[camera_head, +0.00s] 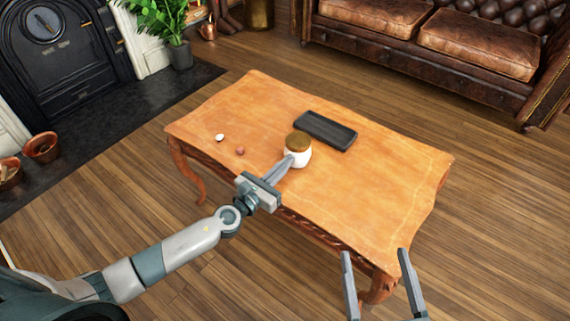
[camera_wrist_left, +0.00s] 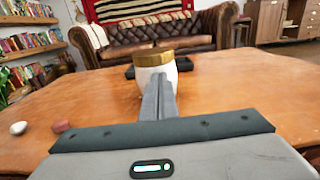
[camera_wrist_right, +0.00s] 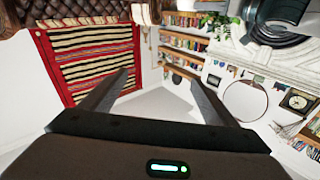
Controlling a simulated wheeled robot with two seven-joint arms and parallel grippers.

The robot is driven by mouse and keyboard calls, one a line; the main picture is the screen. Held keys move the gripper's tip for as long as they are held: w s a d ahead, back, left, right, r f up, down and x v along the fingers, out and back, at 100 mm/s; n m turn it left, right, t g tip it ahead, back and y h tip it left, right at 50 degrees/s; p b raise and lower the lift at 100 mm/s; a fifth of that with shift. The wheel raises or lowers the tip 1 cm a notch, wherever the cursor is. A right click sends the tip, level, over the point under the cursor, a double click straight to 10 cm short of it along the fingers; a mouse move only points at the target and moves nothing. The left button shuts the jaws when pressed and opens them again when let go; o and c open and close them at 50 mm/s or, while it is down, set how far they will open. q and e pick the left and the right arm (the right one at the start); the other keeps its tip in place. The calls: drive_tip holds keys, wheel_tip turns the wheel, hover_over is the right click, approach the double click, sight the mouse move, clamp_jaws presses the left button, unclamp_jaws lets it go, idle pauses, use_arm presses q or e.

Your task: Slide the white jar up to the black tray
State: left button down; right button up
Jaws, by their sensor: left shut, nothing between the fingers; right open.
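The white jar (camera_head: 299,155) with a brown-gold lid stands upright on the wooden table (camera_head: 380,190). The black tray (camera_head: 325,130) lies just behind it, toward the sofa. In the left wrist view the jar (camera_wrist_left: 154,72) is straight ahead, with part of the tray (camera_wrist_left: 184,65) behind it. My left gripper (camera_head: 289,160) is shut and empty, its fingertips at the jar's near side; I cannot tell if they touch it. The fingers (camera_wrist_left: 158,90) hide part of the jar in the left wrist view. My right gripper (camera_head: 376,252) is open and empty, in front of the table's near edge.
A small white ball-like object (camera_head: 220,137) and a small reddish one (camera_head: 240,151) lie on the table left of the jar. The table's right part is clear. A leather sofa (camera_head: 420,35) stands behind, and a plant (camera_head: 165,20) at the back left.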

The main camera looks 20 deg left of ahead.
sight(300, 149)
use_arm(q)
drive_tip(key=shift+w, duration=0.1)
drive_tip(key=x, duration=0.6)
drive_tip(key=shift+w+d, duration=0.15)
drive_tip(key=shift+w, duration=0.15)
drive_tip(key=shift+w+d, duration=0.2)
drive_tip(key=shift+w, duration=0.3)
use_arm(e)
drive_tip(key=shift+s+a+r+t, duration=0.1)
drive_tip(key=shift+s+r+t, duration=0.1)
drive_tip(key=shift+r, duration=0.25)
drive_tip(key=shift+s+r+t, duration=0.1)
drive_tip(key=shift+r+t, duration=0.1)
drive_tip(key=shift+r, duration=0.2)
use_arm(q)
drive_tip(key=shift+s+a+b, duration=0.1)
drive_tip(key=shift+b, duration=0.2)
